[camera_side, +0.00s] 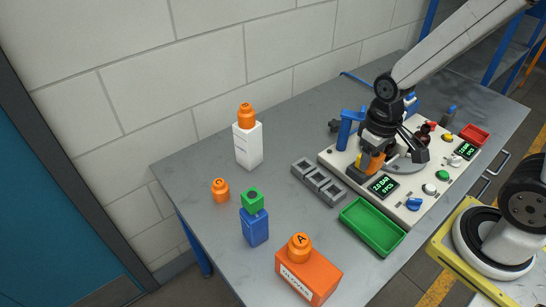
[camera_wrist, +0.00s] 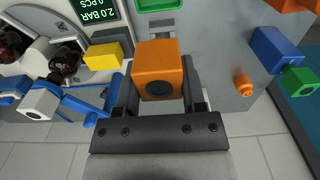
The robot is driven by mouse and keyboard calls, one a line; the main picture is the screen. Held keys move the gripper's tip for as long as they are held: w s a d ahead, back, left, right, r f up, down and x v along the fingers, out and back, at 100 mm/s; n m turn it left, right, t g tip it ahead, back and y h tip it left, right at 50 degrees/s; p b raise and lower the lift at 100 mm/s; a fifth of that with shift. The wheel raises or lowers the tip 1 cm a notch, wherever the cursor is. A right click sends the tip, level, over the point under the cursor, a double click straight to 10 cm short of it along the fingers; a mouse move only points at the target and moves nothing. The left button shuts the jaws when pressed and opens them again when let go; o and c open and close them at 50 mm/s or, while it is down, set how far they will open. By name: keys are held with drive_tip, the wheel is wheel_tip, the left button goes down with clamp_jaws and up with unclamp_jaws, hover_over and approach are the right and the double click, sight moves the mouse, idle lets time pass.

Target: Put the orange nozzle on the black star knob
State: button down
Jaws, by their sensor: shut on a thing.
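The orange nozzle (camera_wrist: 158,70) is a block with rounded edges and a dark round hole in its near face. My gripper (camera_wrist: 160,94) is shut on it, with one finger on each side in the wrist view. In the side view the nozzle (camera_side: 374,163) hangs below my gripper (camera_side: 372,153), over the front left part of the pale machine panel.
The panel carries a blue post (camera_side: 346,130), a display (camera_side: 383,187) and amber bottles (camera_side: 426,131). A grey rack (camera_side: 318,183) and green tray (camera_side: 372,228) lie beside it. Orange-capped boxes and a blue box (camera_side: 255,228) stand left. Bare table lies between them.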

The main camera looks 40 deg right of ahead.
wheel_tip(320, 180, up, 2)
drive_tip(key=shift+w, duration=1.4)
hover_over(335, 122)
drive_tip(key=shift+f, duration=5.8)
drive_tip(key=shift+f, duration=0.1)
drive_tip(key=shift+f, duration=1.75)
drive_tip(key=shift+f, duration=0.2)
